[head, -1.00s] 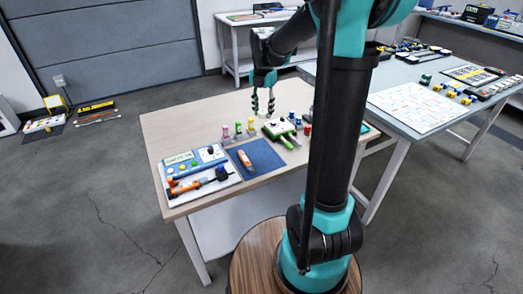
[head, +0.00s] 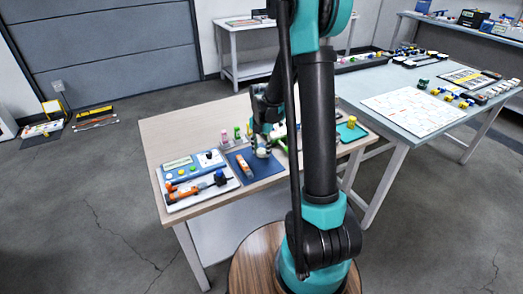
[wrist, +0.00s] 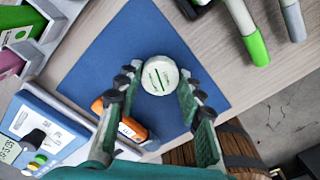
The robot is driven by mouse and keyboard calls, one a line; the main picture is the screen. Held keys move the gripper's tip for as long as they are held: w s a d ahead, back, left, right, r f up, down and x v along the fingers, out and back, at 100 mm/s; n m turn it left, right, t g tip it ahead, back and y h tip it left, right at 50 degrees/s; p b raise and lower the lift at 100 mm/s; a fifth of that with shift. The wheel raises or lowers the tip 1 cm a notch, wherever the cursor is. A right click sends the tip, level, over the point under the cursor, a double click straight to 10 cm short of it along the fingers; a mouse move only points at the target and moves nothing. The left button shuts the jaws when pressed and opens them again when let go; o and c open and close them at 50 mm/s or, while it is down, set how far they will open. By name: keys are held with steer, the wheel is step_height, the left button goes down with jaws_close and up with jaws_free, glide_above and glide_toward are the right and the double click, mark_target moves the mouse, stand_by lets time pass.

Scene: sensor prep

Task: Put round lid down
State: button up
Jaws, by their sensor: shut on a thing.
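The round lid (wrist: 160,75) is a small white disc with a green line across its top. My gripper (wrist: 157,88) is shut on it, with the lid between the fingertips in the wrist view. The lid (head: 263,152) also shows just under my gripper (head: 262,143) in the head view. It is over the blue mat (wrist: 108,52), which lies on the wooden-topped table (head: 190,128). I cannot tell whether the lid touches the mat. The mat also shows in the head view (head: 268,172).
An orange tool (wrist: 135,130) lies on the mat, close to my left finger. A blue panel (wrist: 40,125) with a display stands left of the mat. A green-tipped cylinder (wrist: 252,40) and a grey one (wrist: 290,18) lie at the upper right. The mat's upper middle is bare.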

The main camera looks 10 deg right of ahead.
mark_target(262, 151)
steer(key=shift+f, duration=0.3)
steer(key=o, duration=0.9)
steer(key=shift+c, duration=0.2)
steer(key=shift+r, duration=0.1)
step_height(262, 151, up, 11)
steer(key=s+d+f+m+t, duration=0.2)
steer(key=s+m, duration=0.9)
steer(key=m, duration=0.3)
steer(key=s+d+f+m+t, duration=0.2)
steer(key=s+f+m, duration=0.1)
steer(key=s+m, duration=0.8)
steer(key=shift+f+m, duration=0.2)
steer(key=shift+m, duration=1.8)
